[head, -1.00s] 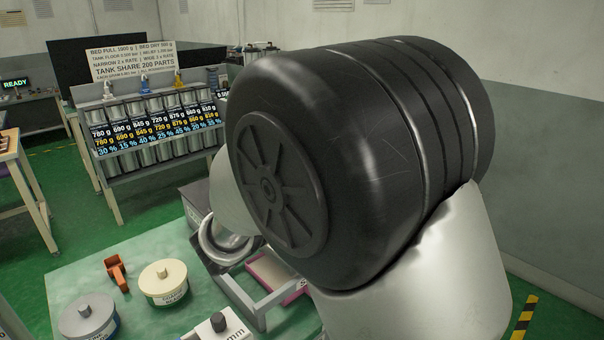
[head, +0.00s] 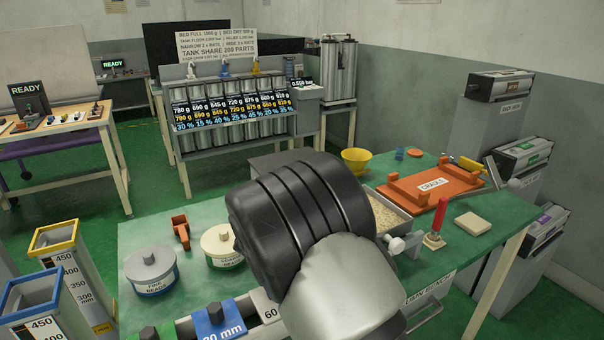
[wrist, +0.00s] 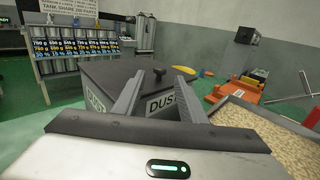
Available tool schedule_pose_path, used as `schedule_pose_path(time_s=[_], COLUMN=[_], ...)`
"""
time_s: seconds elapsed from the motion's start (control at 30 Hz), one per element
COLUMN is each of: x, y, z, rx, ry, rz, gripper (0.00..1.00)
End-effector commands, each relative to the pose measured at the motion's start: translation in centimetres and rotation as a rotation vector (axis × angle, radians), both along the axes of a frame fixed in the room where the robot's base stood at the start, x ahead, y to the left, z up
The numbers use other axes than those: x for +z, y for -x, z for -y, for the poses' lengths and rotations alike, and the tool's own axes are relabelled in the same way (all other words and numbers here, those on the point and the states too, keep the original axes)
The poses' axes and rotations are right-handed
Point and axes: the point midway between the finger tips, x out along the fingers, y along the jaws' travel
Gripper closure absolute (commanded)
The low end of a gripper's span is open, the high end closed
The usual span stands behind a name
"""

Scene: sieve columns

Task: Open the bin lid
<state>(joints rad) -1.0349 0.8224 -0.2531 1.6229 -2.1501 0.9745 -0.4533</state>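A dark grey bin marked DUST (wrist: 161,104) stands straight ahead in the wrist view. Its flat lid (wrist: 113,73) is shut and has a small black knob (wrist: 160,72) on top. My gripper (wrist: 162,70) is open and empty, its two fingers spread. The knob shows between the fingertips in the picture; I cannot tell how far beyond them it is. In the head view the dark lid (head: 272,161) shows behind my arm, which hides most of the bin and my gripper.
A tray of pale grains (wrist: 262,135) lies right of the bin. An orange cradle (head: 432,188), a yellow bowl (head: 355,160) and a red-handled tool (head: 436,222) stand at the right. Lidded pots (head: 151,271) stand at the left. A column rack (head: 232,130) stands behind.

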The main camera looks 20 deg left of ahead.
Motion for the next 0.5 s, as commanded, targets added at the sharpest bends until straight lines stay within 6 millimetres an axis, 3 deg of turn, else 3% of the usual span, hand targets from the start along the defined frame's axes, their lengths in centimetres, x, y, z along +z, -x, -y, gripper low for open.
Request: schedule_pose_path(time_s=[0.2,0.5], x=[-0.1,0.0], y=[-4.1,-6.2], z=[-0.2,-0.4], rx=[-0.001,0.000], ry=[-0.001,0.000], rz=[0.000,0.000], gripper=[0.62,0.62])
